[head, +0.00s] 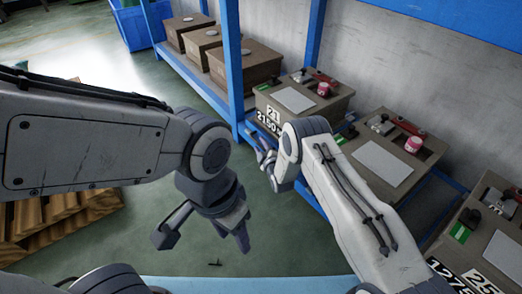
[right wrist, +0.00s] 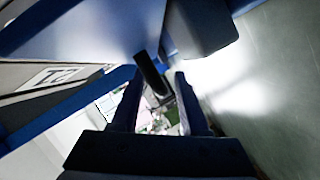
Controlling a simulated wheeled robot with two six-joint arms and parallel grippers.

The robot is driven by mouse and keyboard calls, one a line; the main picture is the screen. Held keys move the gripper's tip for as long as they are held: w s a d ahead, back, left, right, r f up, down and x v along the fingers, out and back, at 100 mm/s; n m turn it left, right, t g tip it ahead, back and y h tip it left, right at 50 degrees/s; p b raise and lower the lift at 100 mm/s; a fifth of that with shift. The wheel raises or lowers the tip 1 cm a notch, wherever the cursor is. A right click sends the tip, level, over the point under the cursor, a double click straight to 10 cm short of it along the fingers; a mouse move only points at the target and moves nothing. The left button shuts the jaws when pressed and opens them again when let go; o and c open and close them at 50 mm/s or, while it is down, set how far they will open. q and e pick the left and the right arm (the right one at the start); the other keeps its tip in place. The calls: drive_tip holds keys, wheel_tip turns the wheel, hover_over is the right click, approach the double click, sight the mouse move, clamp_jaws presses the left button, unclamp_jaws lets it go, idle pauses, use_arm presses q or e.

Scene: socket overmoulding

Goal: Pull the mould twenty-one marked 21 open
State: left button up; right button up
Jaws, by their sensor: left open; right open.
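Mould twenty-one (head: 330,97) is a brown-grey block on the blue rack, with a white plate marked 21 (head: 273,112) on its front. My right gripper (head: 264,157) is open just in front of and below that plate, partly hidden by its own arm. In the right wrist view, a dark bar (right wrist: 150,75) shows between the open fingers (right wrist: 158,85); I cannot tell whether they touch it. An upside-down number plate (right wrist: 60,77) shows at the left there. My left gripper (head: 203,238) is open and empty above the green floor.
Another mould (head: 385,160) with a red-and-white pot stands right of mould twenty-one, and mould 25 (head: 500,215) is at the lower right. Several brown boxes (head: 245,68) sit on the rack's far shelf. A wooden pallet (head: 60,222) lies at the left.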

drive_tip(key=shift+w, duration=0.15)
clamp_jaws()
idle(1.4)
